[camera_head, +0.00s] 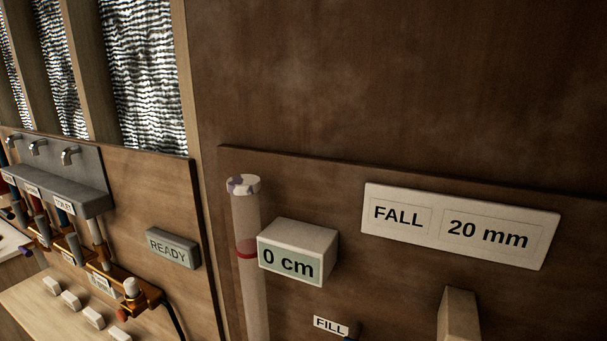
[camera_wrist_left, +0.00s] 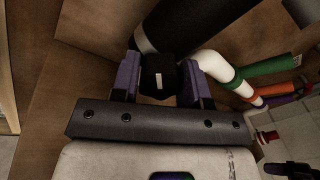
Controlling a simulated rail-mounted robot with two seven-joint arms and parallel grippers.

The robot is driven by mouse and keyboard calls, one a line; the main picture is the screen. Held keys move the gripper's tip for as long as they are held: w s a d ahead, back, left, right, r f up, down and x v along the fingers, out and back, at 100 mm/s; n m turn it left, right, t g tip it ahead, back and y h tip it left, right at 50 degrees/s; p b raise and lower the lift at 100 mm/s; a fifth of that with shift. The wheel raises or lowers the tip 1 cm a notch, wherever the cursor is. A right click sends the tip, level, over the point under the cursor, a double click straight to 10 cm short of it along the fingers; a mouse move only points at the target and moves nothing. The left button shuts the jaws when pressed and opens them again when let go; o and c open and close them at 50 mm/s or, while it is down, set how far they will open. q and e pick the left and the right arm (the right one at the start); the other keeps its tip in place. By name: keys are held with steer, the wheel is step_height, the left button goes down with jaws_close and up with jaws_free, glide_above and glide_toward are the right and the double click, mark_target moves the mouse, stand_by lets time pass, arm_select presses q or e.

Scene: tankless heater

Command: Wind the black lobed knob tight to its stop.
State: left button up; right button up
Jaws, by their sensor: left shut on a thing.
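The black lobed knob (camera_wrist_left: 158,68) shows in the left wrist view, dark with a short white mark on its face. My left gripper (camera_wrist_left: 160,80) has its purple fingers on either side of the knob and is shut on it. The knob's far side and how it sits on its stem are hidden. Neither the knob nor a gripper shows in the head view.
In the left wrist view, a thick black cylinder (camera_wrist_left: 200,22) and a white pipe (camera_wrist_left: 215,66) with a green band lie close to the fingers. The head view shows a "0 cm" box (camera_head: 309,240), a "FALL 20 mm" sign (camera_head: 460,225), a clear tube (camera_head: 249,290) and a "READY" box (camera_head: 173,248).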

arm_select(q)
steer(key=shift+f+m, duration=0.1)
steer(key=shift+m, duration=0.2)
steer(key=shift+c, duration=0.2)
steer(key=m+b, duration=0.2)
steer(key=m, duration=0.1)
steer(key=shift+f, duration=0.15)
steer(key=m+b, duration=0.1)
steer(key=m, duration=0.2)
steer(key=o, duration=0.9)
steer(key=shift+r, duration=0.25)
steer(key=shift+o, duration=0.2)
steer(key=v, duration=0.5)
